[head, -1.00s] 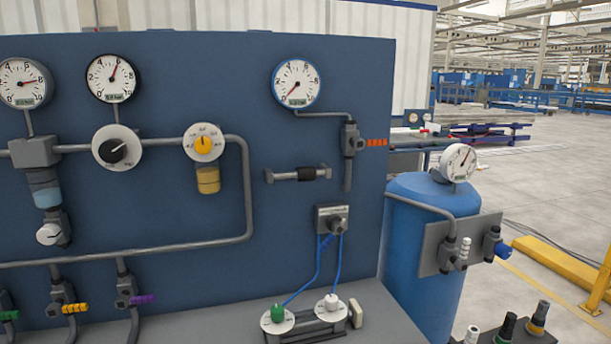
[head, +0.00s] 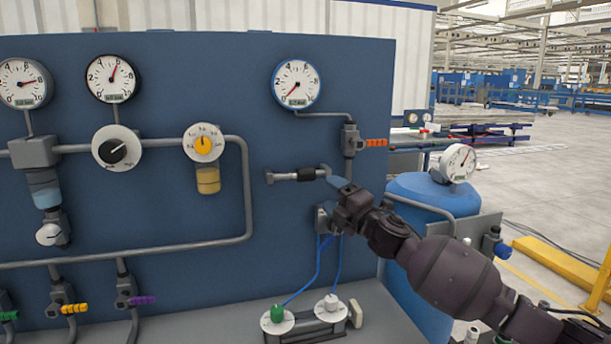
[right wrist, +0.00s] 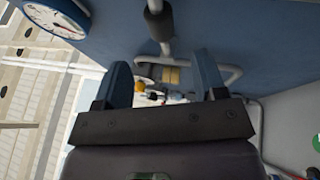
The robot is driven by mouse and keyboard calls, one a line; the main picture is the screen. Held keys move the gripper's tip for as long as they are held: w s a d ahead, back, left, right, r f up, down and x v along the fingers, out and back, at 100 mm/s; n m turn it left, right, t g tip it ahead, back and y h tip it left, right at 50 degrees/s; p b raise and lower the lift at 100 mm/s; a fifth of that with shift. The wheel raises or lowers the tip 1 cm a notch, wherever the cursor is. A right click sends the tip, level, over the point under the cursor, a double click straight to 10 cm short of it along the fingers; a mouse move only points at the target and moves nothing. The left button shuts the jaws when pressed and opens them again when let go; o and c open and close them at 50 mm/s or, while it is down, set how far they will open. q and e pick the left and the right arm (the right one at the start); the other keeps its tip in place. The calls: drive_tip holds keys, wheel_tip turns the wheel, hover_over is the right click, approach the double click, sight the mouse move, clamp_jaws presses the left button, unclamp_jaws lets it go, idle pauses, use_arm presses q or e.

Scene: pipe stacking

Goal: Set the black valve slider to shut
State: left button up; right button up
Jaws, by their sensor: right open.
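The black valve slider (head: 307,174) is a short dark sleeve near the right end of a grey horizontal rod (head: 283,176) on the blue panel. It also shows in the right wrist view (right wrist: 160,23), at the top, ahead of the fingers. My right gripper (head: 333,177) is just right of the rod's right end, its blue fingers pointing left toward the slider. In the right wrist view the two fingers (right wrist: 164,76) are apart with nothing held between them. My left gripper is out of view.
A gauge (head: 297,83) is above the slider, and a pipe valve with an orange handle (head: 376,143) is above my right gripper. My right arm partly hides a grey fitting (head: 321,219) with blue hoses below. Panel left of the rod is bare up to a grey pipe (head: 246,190).

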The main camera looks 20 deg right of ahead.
sight(310, 178)
drive_tip(key=shift+b+x, duration=0.45)
drive_tip(key=shift+x, duration=4.9)
drive_tip(key=shift+c, duration=0.5)
